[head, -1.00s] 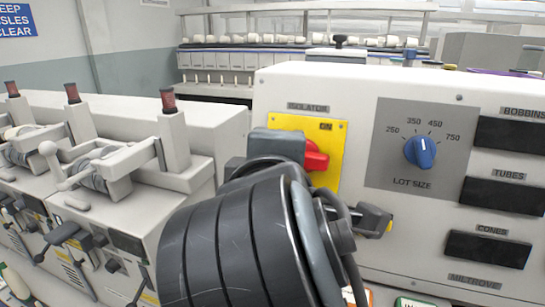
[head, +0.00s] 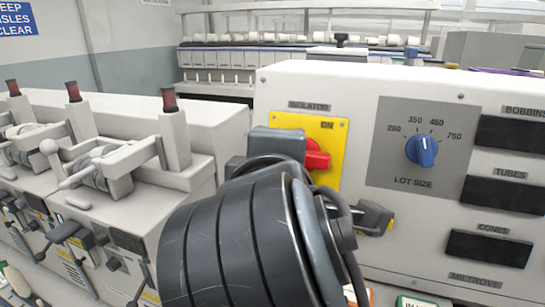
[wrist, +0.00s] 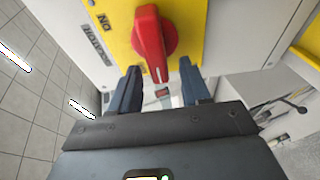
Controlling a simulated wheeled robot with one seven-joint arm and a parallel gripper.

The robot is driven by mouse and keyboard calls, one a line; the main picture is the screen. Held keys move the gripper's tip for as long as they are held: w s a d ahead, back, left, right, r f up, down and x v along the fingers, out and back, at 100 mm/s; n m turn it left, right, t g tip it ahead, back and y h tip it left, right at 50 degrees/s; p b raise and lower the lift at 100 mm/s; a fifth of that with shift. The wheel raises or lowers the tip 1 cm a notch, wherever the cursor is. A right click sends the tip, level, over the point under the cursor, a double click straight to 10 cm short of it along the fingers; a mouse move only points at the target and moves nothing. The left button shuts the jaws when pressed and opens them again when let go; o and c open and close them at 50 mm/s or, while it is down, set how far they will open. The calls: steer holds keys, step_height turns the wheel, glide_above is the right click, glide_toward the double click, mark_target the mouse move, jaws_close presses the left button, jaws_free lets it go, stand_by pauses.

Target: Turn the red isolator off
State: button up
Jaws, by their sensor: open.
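The red isolator knob (head: 317,155) sits on a yellow plate (head: 336,160) with an "ON" label above it. In the wrist view the knob (wrist: 150,38) is large and close. Its white-marked end points down toward my gripper, about a quarter turn from the "ON" label. My gripper (wrist: 160,68) is open, with one dark blue finger on each side of the knob's lower end in the picture. I cannot tell whether the fingers touch it. In the head view my arm hides most of the fingers, and the gripper body is at the knob's left.
A blue lot size dial (head: 422,150) is on the same white panel, right of the isolator. Dark slots (head: 500,191) line the panel's right side. A machine with levers (head: 108,165) stands at the left.

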steer(key=v, duration=0.7)
steer(key=shift+s+b, duration=0.4)
steer(key=shift+b, duration=0.05)
